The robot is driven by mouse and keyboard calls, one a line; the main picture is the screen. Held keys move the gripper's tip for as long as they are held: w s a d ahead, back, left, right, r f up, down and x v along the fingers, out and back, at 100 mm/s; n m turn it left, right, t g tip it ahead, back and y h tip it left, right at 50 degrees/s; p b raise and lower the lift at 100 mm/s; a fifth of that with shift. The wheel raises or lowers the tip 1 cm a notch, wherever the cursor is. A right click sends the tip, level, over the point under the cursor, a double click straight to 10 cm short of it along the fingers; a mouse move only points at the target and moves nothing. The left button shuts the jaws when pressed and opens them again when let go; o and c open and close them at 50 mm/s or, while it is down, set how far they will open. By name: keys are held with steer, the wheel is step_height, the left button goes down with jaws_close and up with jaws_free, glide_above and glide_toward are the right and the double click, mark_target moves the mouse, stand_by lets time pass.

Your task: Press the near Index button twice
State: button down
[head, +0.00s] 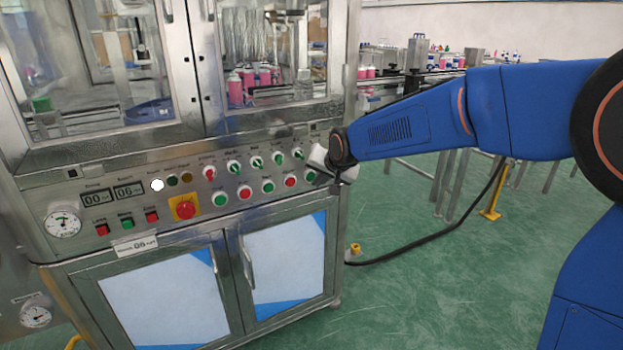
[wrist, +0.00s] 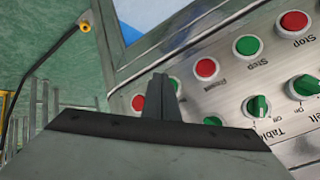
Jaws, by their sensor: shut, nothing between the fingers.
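The control panel (head: 130,205) on the steel machine carries a lower row of round red and green push buttons. I cannot read an Index label in either view, so I cannot tell which button it is. My gripper (head: 321,180) is at the right end of this row, close to the panel. In the wrist view its fingers (wrist: 160,80) are together and empty. They partly cover a green button (wrist: 175,84), with a red button (wrist: 138,103) just to their left. I cannot tell whether the fingertips touch anything.
Green selector knobs (wrist: 257,106) sit in the row above. A red emergency stop on a yellow plate (head: 185,207) is farther left. Cabinet doors (head: 285,265) are below. A black cable (head: 430,250) lies on the green floor, which is open to the right.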

steer(key=shift+w+a, duration=0.1)
stand_by(0.4)
steer(key=shift+w+a, duration=0.15)
steer(key=shift+w, duration=0.1)
steer(key=shift+w+a, duration=0.2)
steer(key=shift+w, duration=0.15)
stand_by(0.8)
steer(key=shift+s, duration=0.15)
steer(key=shift+s+d, duration=0.45)
steer(key=shift+s, duration=0.2)
stand_by(0.4)
steer(key=s+d, duration=0.1)
steer(key=s, duration=0.1)
steer(key=s+d, duration=0.1)
steer(key=s, duration=0.1)
steer(key=shift+d, duration=0.4)
stand_by(0.6)
